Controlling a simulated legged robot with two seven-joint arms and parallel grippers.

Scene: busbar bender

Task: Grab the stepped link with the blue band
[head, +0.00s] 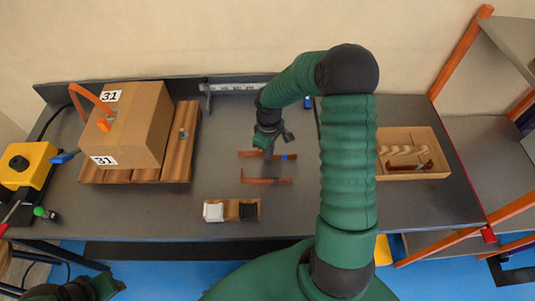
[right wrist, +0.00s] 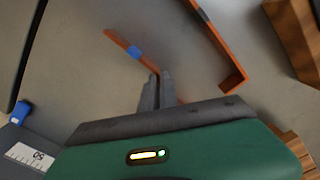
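The stepped link with the blue band (head: 287,157) is a thin copper-coloured strip at the middle of the grey table. In the right wrist view its blue band (right wrist: 134,53) shows just beyond the fingertips. My right gripper (head: 268,152) is down at this link, left of the band.
A wooden tray (head: 440,172) holding parts stands at right. A cardboard box marked 31 (head: 150,115) sits on a wooden pallet at left. A small wooden holder (head: 232,202) with white and black blocks is in front. A scale ruler (head: 236,87) runs along the back.

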